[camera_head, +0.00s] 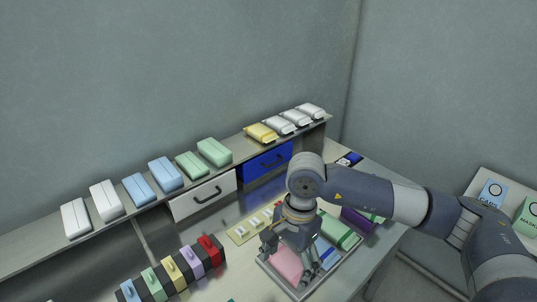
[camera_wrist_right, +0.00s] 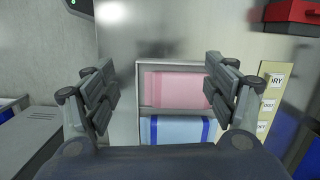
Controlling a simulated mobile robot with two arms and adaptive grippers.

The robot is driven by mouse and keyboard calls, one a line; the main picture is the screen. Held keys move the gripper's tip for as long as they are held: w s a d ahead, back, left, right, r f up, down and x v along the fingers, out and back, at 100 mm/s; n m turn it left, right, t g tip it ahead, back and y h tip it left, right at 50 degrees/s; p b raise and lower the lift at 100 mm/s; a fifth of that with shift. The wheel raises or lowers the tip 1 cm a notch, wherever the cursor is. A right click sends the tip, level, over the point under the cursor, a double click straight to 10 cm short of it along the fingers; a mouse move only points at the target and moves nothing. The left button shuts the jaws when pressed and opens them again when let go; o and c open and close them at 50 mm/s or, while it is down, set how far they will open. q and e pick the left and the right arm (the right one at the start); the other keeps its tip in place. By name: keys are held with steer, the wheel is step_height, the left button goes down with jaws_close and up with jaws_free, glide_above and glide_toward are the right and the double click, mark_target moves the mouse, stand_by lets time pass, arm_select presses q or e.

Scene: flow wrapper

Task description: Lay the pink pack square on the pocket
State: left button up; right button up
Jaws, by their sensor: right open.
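The pink pack (camera_head: 286,264) lies in a shallow grey tray (camera_head: 307,292) on the table. In the right wrist view, the pink pack (camera_wrist_right: 172,90) shows ahead between my spread fingers, its right end partly behind one finger. My right gripper (camera_head: 292,262) is over the tray, pointing down, open and empty; it also shows in the right wrist view (camera_wrist_right: 162,88). I cannot tell how high it is above the pack. A dark row of pockets (camera_head: 178,284) with coloured upright tabs stands left of the tray. I cannot tell which pocket is meant. My left gripper is out of view.
A blue pack (camera_wrist_right: 178,129) lies beside the pink one; a green pack (camera_head: 337,232) is also in the tray. A cream labelled board (camera_head: 243,233) lies behind the tray. A shelf (camera_head: 239,160) with several packs runs along the back, above white and blue drawers.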

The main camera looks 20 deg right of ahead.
steer(key=s+n, duration=0.1)
steer(key=n, duration=0.3)
steer(key=s+r+n+h+b, duration=0.1)
steer(key=n, duration=0.3)
steer(key=s+n+g+b, duration=0.1)
steer(key=s+n, duration=0.1)
steer(key=n, duration=0.2)
steer(key=shift+a+r+n+h, duration=0.2)
steer(key=shift+r+n+h, duration=0.1)
steer(key=shift+r, duration=0.1)
steer(key=shift+b, duration=0.3)
